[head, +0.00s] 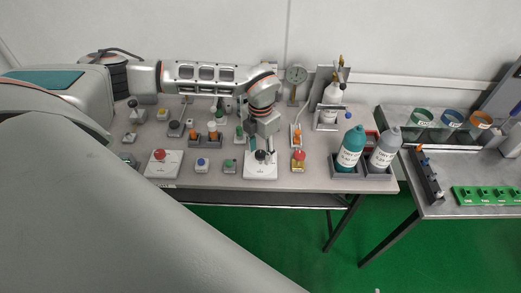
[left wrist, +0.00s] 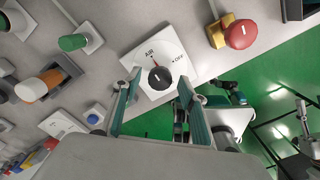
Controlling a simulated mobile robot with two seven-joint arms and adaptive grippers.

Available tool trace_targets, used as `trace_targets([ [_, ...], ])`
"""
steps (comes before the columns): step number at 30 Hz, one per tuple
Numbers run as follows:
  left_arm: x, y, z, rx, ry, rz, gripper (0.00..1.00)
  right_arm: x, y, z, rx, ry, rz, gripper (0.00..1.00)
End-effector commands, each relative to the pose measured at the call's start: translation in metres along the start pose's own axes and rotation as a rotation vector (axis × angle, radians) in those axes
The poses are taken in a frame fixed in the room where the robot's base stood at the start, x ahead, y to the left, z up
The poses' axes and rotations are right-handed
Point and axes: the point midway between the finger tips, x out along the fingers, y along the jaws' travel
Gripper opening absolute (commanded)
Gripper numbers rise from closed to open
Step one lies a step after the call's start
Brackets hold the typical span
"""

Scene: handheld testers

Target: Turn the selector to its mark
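The selector is a white plate (head: 261,171) with a round black knob (head: 261,155), near the front edge of the table. In the left wrist view the plate (left wrist: 137,58) carries the words AIR and OFF and a small red mark by AIR. The knob (left wrist: 160,78) has a short pale line; its exact direction is too small to tell. My left gripper (head: 259,146) points down over the knob. In the left wrist view its two teal-lined fingers are apart, one on each side of the knob, with a gap visible. I cannot make out my right gripper.
A red button on a yellow base (head: 298,157) stands close right of the selector, a green button (head: 229,163) close left. Teal (head: 350,148) and grey (head: 384,150) bottles stand at the right. Beyond the front edge is green floor.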

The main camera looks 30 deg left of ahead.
Motion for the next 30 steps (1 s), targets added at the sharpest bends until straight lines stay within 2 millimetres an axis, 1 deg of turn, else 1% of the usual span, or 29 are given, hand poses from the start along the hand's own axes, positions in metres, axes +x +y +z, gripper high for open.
trace_targets([
  [9, -0.001, 0.000, 0.000, 0.001, -0.001, 0.000, 0.42, 0.000, 0.002, 0.001, -0.005, -0.002, 0.001, 0.40],
  [13, -0.011, 0.000, 0.001, 0.002, -0.004, 0.000, 0.42, 0.000, 0.001, 0.001, -0.003, -0.001, 0.001, 0.40],
  [17, -0.033, 0.000, 0.002, 0.003, -0.006, 0.001, 0.42, 0.000, 0.001, 0.000, -0.002, -0.001, 0.000, 0.40],
  [24, -0.082, 0.000, 0.002, 0.001, -0.006, 0.001, 0.42, 0.000, 0.000, 0.000, -0.001, 0.000, 0.000, 0.40],
  [27, -0.098, 0.000, 0.001, 0.002, -0.005, 0.001, 0.42, 0.000, 0.000, 0.000, -0.001, 0.000, 0.000, 0.40],
  [30, -0.110, 0.000, 0.001, 0.001, -0.003, 0.000, 0.42, 0.000, 0.000, 0.000, -0.001, 0.000, 0.000, 0.40],
])
